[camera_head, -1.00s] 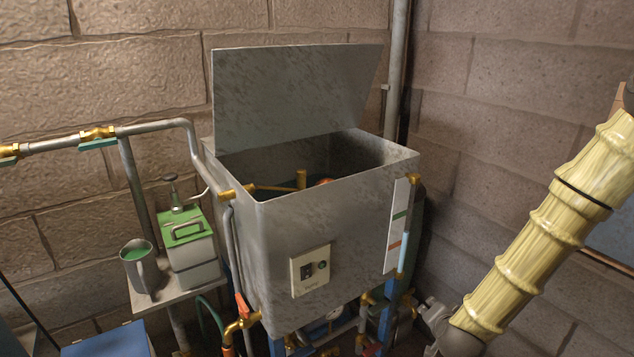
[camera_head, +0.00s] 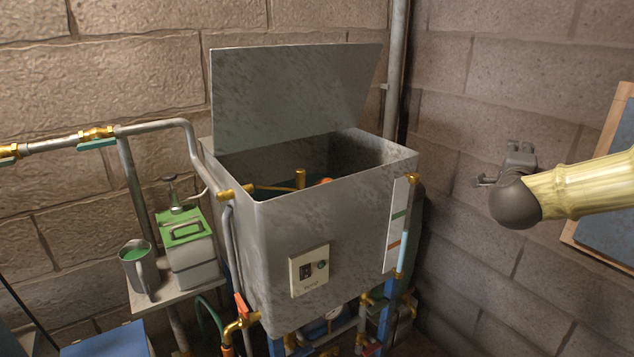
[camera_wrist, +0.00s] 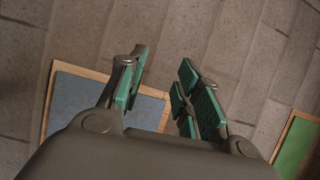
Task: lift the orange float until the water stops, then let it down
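The orange float (camera_head: 323,182) shows only as a small orange patch inside the open grey metal tank (camera_head: 335,215); the front wall hides the rest. A brass rod (camera_head: 270,188) runs inside the tank from the left wall towards a short upright brass pipe (camera_head: 300,178). The water surface is dark and hard to make out. My gripper (camera_head: 482,181) is in the air to the right of the tank, well apart from the float. In the wrist view its green-padded fingers (camera_wrist: 160,85) are spread apart with nothing between them.
The tank's raised lid (camera_head: 295,95) stands at its back. A sight gauge (camera_head: 396,228) is on the tank's right corner. A jug (camera_head: 140,268) and a green-topped canister (camera_head: 187,245) stand on a shelf at left. A framed board (camera_head: 610,190) hangs on the right wall.

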